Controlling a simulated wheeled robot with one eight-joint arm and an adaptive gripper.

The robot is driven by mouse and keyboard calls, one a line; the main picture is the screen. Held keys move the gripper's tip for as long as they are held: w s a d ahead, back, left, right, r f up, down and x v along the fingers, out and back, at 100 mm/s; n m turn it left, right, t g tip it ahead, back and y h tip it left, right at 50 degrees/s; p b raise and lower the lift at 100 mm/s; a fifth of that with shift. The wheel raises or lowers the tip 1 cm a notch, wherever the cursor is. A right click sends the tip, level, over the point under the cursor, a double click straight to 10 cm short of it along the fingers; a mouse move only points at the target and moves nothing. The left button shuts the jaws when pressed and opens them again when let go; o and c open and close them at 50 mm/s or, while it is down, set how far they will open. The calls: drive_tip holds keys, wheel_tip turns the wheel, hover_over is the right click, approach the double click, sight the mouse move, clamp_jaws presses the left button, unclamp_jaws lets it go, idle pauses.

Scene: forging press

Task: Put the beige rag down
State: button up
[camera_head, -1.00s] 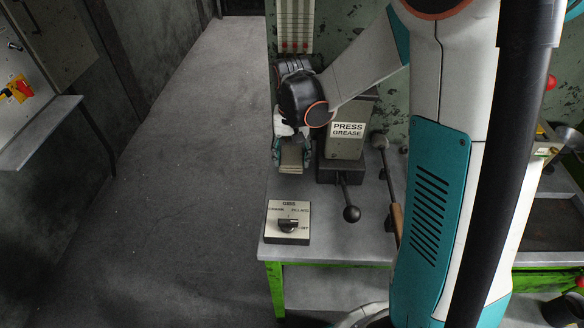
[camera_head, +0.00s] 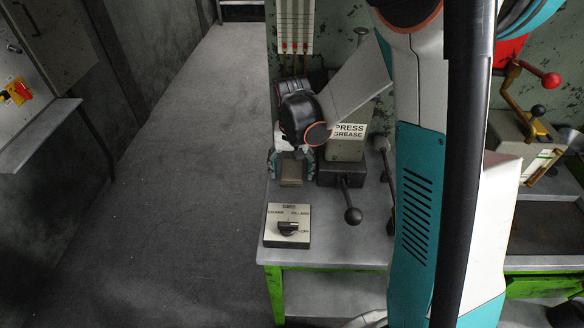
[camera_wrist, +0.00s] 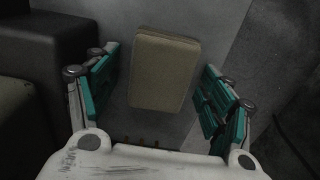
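The beige rag (camera_head: 291,172) is a folded, block-like pad near the left edge of the grey bench (camera_head: 330,248), just left of the press grease unit. It also shows in the wrist view (camera_wrist: 164,70), seemingly lying flat on the grey surface. My gripper (camera_head: 291,161) is over it with the fingers spread to either side. In the wrist view my gripper (camera_wrist: 160,92) is open, with a clear gap between each teal finger and the rag. The rag's far end is partly hidden by my gripper in the head view.
The press grease unit (camera_head: 345,149) with its black-knobbed lever (camera_head: 352,215) stands right of the rag. A dial box (camera_head: 287,226) sits at the bench's front left. Floor lies beyond the bench's left edge. My arm hides part of the bench.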

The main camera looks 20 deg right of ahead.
sight(292, 168)
drive_tip(key=shift+r, duration=0.1)
wheel_tip(292, 168, up, 12)
drive_tip(key=p, duration=0.4)
drive_tip(key=s+r+n+t, duration=0.2)
drive_tip(key=s+r, duration=0.3)
drive_tip(key=s, duration=0.4)
drive_tip(key=s+r+n+t, duration=0.2)
drive_tip(key=s+r+t, duration=0.3)
drive_tip(key=s, duration=0.4)
drive_tip(key=shift+s+r+n, duration=0.2)
drive_tip(key=shift+r+n, duration=0.1)
drive_tip(key=shift+o, duration=0.5)
idle(0.4)
